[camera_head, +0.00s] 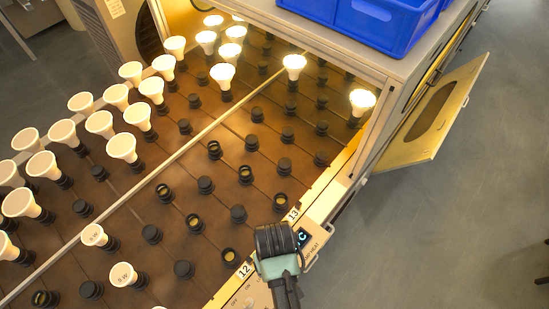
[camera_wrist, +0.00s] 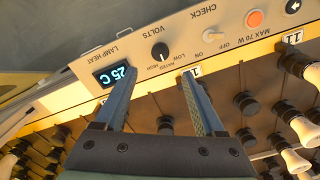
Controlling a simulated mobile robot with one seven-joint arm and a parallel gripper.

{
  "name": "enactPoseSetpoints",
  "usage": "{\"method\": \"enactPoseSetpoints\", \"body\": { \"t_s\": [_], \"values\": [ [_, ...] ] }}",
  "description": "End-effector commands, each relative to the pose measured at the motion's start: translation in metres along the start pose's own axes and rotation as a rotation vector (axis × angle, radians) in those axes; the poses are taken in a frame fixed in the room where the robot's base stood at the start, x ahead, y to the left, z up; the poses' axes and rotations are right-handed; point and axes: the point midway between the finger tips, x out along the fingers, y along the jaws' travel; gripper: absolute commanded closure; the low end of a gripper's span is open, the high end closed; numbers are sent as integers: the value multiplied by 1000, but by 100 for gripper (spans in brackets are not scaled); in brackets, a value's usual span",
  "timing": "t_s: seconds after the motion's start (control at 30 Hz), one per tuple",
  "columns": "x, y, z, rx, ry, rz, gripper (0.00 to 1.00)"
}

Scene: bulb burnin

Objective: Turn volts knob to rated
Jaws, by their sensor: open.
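The volts knob (camera_wrist: 160,51) is small, round and black on the pale front panel (camera_wrist: 135,48). It shows upside down in the wrist view, with low, rated and high lettering beside it. I cannot tell which mark its pointer faces. My gripper (camera_wrist: 158,74) is open, with its two blue-grey fingers apart and nothing between them. The knob appears just beyond the gap between the fingertips, with no visible contact. In the head view my gripper (camera_head: 277,240) is over the panel edge and hides the knob.
The lamp heat display (camera_wrist: 115,75) reads 25 C beside the knob. A check on/off switch (camera_wrist: 213,33) and an orange button (camera_wrist: 254,18) are farther along the panel. The rack (camera_head: 215,185) holds lit bulbs and several empty sockets. An open hatch (camera_head: 430,115) sticks out at right; floor is clear beyond.

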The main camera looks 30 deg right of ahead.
Motion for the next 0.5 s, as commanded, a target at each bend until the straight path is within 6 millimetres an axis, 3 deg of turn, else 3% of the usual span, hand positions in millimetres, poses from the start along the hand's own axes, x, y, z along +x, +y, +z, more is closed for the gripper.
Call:
{"method": "enactPoseSetpoints", "body": {
  "t_s": [0.2,0.5],
  "values": [
    [-28,0,0,0,1,0,29],
    [-34,0,0,0,0,0,29]
  ]
}}
